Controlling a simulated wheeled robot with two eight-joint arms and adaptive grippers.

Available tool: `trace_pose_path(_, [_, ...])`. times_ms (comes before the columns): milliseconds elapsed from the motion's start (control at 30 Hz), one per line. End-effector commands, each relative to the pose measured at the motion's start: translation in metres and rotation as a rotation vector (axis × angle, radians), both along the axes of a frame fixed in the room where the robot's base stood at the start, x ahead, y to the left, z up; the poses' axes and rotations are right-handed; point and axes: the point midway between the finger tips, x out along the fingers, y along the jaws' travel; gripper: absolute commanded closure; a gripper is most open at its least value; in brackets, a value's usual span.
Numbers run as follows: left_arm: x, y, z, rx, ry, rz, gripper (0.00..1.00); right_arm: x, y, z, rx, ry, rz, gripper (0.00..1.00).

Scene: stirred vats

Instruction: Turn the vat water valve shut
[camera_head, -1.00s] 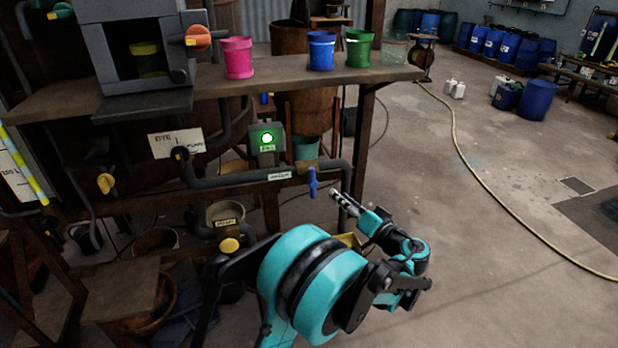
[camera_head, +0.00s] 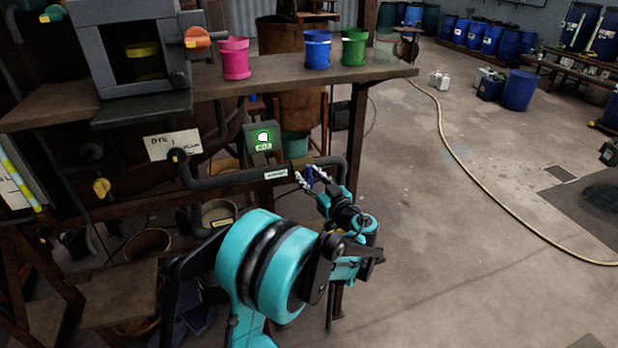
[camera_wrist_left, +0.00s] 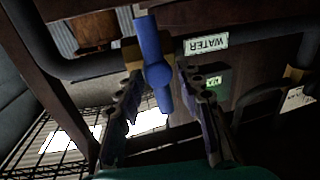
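The water valve has a blue handle (camera_head: 309,174) on the dark pipe below the bench. In the left wrist view the blue handle (camera_wrist_left: 152,60) stands crosswise to the pipe, near a brass-coloured fitting and an upside-down WATER label (camera_wrist_left: 206,43). My left gripper (camera_head: 310,177) is at the valve, its fingers spread on both sides of the handle. In the left wrist view my left gripper (camera_wrist_left: 158,95) is open, with the handle's lower end between the fingertips and gaps visible on both sides. My right gripper is not in view.
Above the valve is a bench (camera_head: 290,80) with pink, blue and green cups. A yellow valve handle (camera_head: 101,187) is farther left. The floor to the right is open, crossed by a hose (camera_head: 462,170).

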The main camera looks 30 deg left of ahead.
Motion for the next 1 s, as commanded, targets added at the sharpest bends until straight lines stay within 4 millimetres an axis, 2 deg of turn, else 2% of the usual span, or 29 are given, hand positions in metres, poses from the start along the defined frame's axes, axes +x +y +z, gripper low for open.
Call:
trace_pose_path(267, [0.0015,0.0034,0.0002,0.000,0.001,0.001,0.63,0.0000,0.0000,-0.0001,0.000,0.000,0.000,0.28])
trace_pose_path(300, [0.0015,0.0034,0.0002,0.000,0.001,0.001,0.66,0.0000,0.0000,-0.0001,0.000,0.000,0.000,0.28])
trace_pose_path(433, [0.0014,0.0032,0.0002,0.000,0.001,0.001,1.00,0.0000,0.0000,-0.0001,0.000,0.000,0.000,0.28])
trace_pose_path(967, [0.0016,0.0028,-0.0009,0.046,0.058,0.003,1.00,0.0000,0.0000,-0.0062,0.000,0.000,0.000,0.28])
trace_pose_path(1000, [0.0015,0.0028,-0.0009,0.046,0.058,0.003,0.79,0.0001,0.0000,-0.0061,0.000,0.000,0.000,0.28])
